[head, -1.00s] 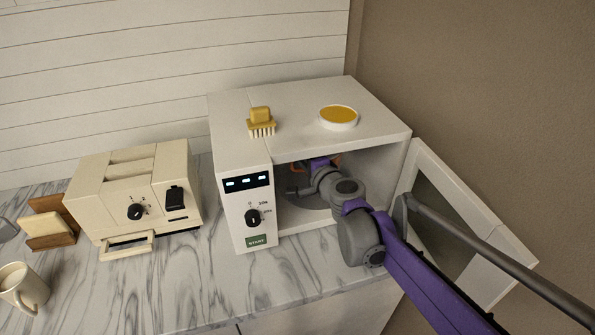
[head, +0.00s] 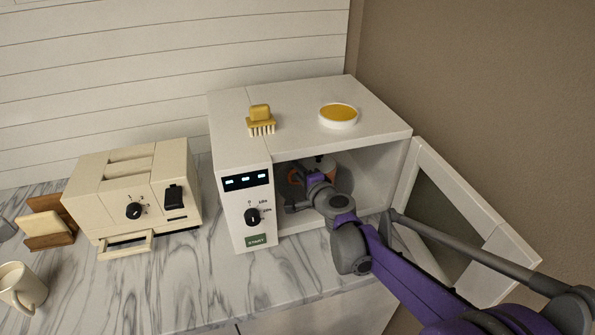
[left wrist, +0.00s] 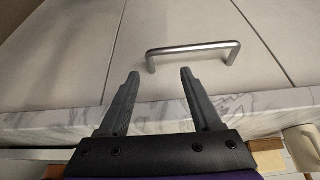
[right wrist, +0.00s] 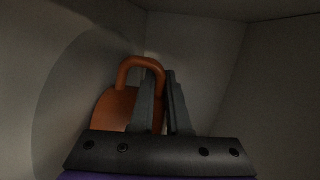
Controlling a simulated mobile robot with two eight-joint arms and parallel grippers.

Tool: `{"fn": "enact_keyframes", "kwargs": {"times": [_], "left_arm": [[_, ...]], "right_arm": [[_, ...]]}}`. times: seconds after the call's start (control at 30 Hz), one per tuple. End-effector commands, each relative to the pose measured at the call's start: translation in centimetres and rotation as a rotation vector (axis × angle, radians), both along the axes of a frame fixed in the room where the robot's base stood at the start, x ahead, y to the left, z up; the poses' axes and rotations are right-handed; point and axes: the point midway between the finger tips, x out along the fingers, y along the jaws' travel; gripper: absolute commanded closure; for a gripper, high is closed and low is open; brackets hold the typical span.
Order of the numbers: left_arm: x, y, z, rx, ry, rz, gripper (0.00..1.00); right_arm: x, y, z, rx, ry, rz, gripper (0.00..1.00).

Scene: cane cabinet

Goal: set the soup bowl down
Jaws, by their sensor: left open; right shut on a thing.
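The orange soup bowl (right wrist: 113,108) is inside the open microwave (head: 380,150), with a looped handle standing up in the right wrist view. My right gripper (right wrist: 161,80) is shut at that handle, its fingers close together. In the head view only bits of the orange bowl (head: 295,176) show past my right wrist. Whether the bowl's base touches the microwave floor is hidden. My left gripper (left wrist: 160,73) is open and empty, in front of the counter edge and a cabinet handle (left wrist: 193,55).
The microwave door (head: 470,225) stands open on the right. A yellow brush (head: 261,120) and a white dish with yellow contents (head: 338,116) sit on top of the microwave. A cream toaster (head: 130,190) and mug (head: 22,288) are on the left. The front counter is clear.

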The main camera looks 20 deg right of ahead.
Motion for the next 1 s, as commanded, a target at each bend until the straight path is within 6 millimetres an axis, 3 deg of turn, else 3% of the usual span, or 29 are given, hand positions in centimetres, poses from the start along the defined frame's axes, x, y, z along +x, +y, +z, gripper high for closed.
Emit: {"fn": "enact_keyframes", "kwargs": {"times": [0.37, 0.4, 0.53, 0.87, 1.0], "left_arm": [[0.0, 0.0, -0.1, 0.0, 0.0, 0.0, 0.35], [0.0, 0.0, 0.0, 0.0, 0.0, 0.0, 0.35], [0.0, 0.0, 0.0, 0.0, 0.0, 0.0, 0.35], [0.0, 0.0, 0.0, 0.0, 0.0, 0.0, 0.35], [0.0, 0.0, 0.1, 0.0, 0.0, 0.0, 0.35]], "right_arm": [[0.1, 0.0, -0.4, -0.001, 0.0, 0.0, 1.0], [0.1, 0.0, -0.4, 0.0, 0.0, 0.0, 0.79], [0.1, 0.0, -0.3, 0.0, 0.0, 0.0, 0.56], [0.1, 0.0, -0.1, 0.0, 0.0, 0.0, 0.56], [-1.3, -0.3, 0.3, 0.0, 0.0, -0.001, 0.56]]}}
